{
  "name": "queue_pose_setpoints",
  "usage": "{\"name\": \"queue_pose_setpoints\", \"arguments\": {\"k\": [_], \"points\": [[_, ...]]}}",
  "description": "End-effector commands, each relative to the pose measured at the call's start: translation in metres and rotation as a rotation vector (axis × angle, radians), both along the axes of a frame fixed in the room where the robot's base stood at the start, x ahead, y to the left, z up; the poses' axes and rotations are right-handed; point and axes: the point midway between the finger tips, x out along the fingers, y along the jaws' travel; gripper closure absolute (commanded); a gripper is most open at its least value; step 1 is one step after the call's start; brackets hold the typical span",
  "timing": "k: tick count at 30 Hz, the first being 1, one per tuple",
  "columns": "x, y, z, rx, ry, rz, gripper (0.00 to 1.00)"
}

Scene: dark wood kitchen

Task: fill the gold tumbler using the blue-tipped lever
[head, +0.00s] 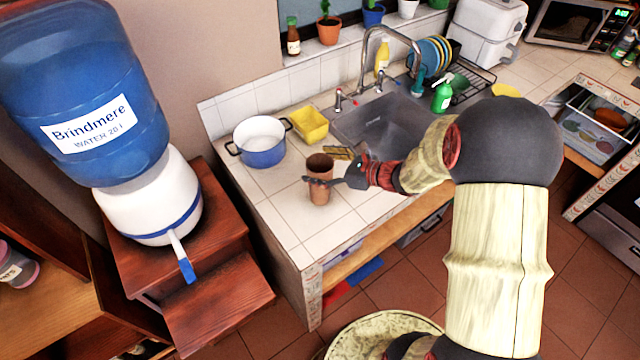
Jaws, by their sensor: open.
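The copper-gold tumbler (320,192) stands upright on the white tiled counter, left of the sink. My gripper (326,181) is open at the tumbler, reaching in from the right. One dark finger crosses the front of its wall; the other finger is not clearly seen, and I cannot tell whether they touch. The blue-tipped lever (182,258) hangs down from the front of a white water dispenser (155,200) at the left. A large blue water bottle (85,75) sits on top of the dispenser.
The dispenser stands on a dark wood stand (215,230) with a lower step (218,305) under the lever. A blue pot (262,150) and a yellow tub (310,126) stand behind the tumbler. The sink (375,125) is to the right. A floor gap separates counter and stand.

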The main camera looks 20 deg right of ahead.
Motion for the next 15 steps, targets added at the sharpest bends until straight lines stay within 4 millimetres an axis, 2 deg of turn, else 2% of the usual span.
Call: {"name": "queue_pose_setpoints", "arguments": {"k": [4,15], "points": [[-0.0002,-0.0003,0.0003,0.000,0.000,0.000,0.19],[-0.0003,-0.0004,0.0004,0.000,0.000,-0.001,0.41]]}}
